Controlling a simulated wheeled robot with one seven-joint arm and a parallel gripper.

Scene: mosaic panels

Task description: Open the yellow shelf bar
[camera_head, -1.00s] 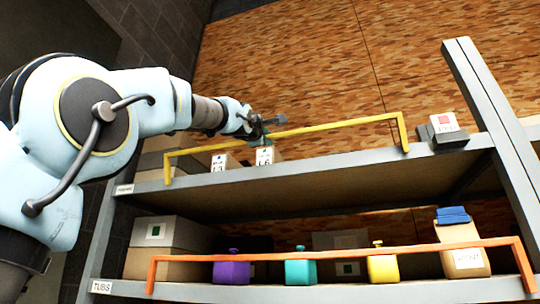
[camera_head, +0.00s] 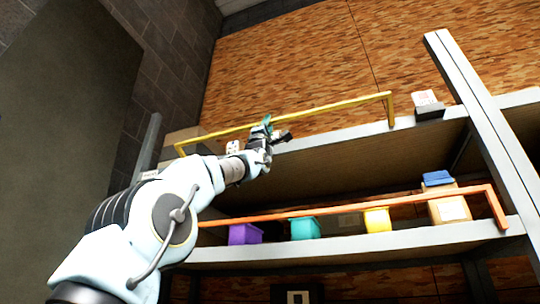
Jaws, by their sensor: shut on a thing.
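The yellow shelf bar (camera_head: 335,105) runs along the front of the upper shelf (camera_head: 340,138), with a short bent end at each side. It stands raised above the shelf edge. My gripper (camera_head: 268,126) is at the middle-left of the bar, shut on it, with a teal finger showing at the bar's line. The exact contact is small and partly hidden by the gripper itself. My arm reaches up to it from the lower left and covers part of the left side of the shelving.
An orange bar (camera_head: 350,205) crosses the lower shelf in front of purple (camera_head: 244,234), teal (camera_head: 305,228) and yellow (camera_head: 377,220) tubs and a cardboard box (camera_head: 449,207). A grey upright (camera_head: 480,125) stands at right. A small white box (camera_head: 232,147) sits behind the yellow bar.

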